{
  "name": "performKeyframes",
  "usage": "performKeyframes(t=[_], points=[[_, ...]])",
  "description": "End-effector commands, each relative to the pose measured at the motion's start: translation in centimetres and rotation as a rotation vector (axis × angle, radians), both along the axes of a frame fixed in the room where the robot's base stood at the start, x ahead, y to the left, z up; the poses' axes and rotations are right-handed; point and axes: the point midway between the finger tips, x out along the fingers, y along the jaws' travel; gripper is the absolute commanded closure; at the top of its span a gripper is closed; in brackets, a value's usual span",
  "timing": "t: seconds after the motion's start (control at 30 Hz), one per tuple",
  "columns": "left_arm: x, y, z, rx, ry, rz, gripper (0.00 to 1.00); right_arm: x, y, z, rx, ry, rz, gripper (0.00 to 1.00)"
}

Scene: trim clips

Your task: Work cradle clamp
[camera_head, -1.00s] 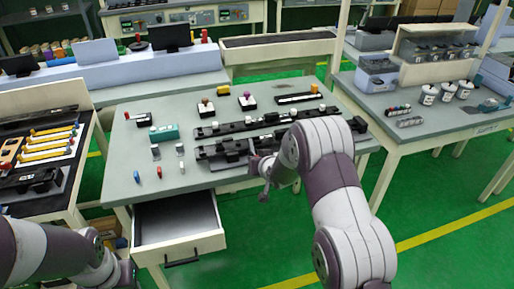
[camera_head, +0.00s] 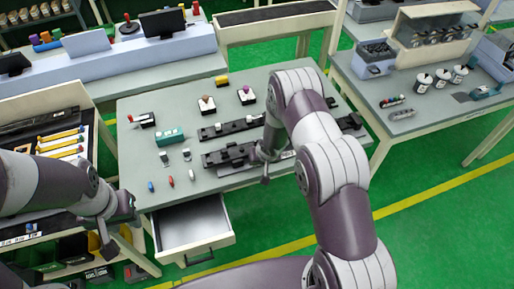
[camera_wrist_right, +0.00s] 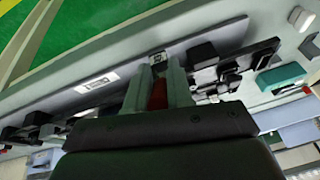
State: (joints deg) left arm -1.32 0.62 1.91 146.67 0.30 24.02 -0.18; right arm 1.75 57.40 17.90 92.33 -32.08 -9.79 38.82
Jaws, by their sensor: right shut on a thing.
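A black cradle fixture with clamp parts (camera_head: 228,154) lies on a grey plate near the front of the grey-green table (camera_head: 140,180). It also shows in the right wrist view (camera_wrist_right: 222,72). My right gripper (camera_head: 265,171) is at the right part of this fixture, low and pointing down. In the right wrist view my right gripper (camera_wrist_right: 160,72) has its two fingers close about a red piece (camera_wrist_right: 158,95), seemingly a clamp handle; its lower end is hidden. My left gripper (camera_head: 112,222) hangs left of the table's front corner, apart from the fixture; its jaw opening is unclear.
An open, empty-looking drawer (camera_head: 193,226) juts from the table front. A second black rail (camera_head: 232,129) lies behind the fixture. A teal block (camera_head: 170,136) and several small coloured parts stand on the left.

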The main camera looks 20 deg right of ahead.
Motion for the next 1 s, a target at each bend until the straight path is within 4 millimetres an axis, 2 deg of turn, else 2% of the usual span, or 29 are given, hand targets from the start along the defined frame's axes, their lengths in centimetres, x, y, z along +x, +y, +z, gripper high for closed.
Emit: performKeyframes(t=[0.1, 0.5, 0.53, 0.57, 0.6, 0.87, 1.0], points=[[0.0, 0.0, 0.5, 0.000, 0.000, 0.000, 0.61, -0.7, 0.0, -0.2, -0.001, 0.020, 0.002, 1.00], [0.0, 0.0, 0.4, 0.000, 0.000, 0.000, 0.61, -0.9, 0.0, -0.4, -0.001, 0.026, 0.002, 1.00], [0.0, 0.0, 0.4, 0.000, 0.000, 0.000, 0.61, -0.9, 0.0, -0.4, -0.001, 0.026, 0.002, 0.69], [0.0, 0.0, 0.4, 0.000, 0.000, 0.000, 0.61, -0.9, 0.0, -0.4, -0.001, 0.025, 0.002, 0.59], [0.0, 0.0, 0.4, 0.000, 0.000, 0.000, 0.61, -0.9, 0.0, -0.3, -0.001, 0.024, 0.002, 0.57], [0.0, 0.0, 0.5, 0.000, 0.000, 0.000, 0.61, -0.7, 0.0, -0.1, 0.000, 0.019, 0.000, 0.57], [0.0, 0.0, 0.2, 0.000, 0.000, 0.000, 0.61, -1.0, -0.1, 1.1, 0.000, 0.017, -0.001, 0.57]])
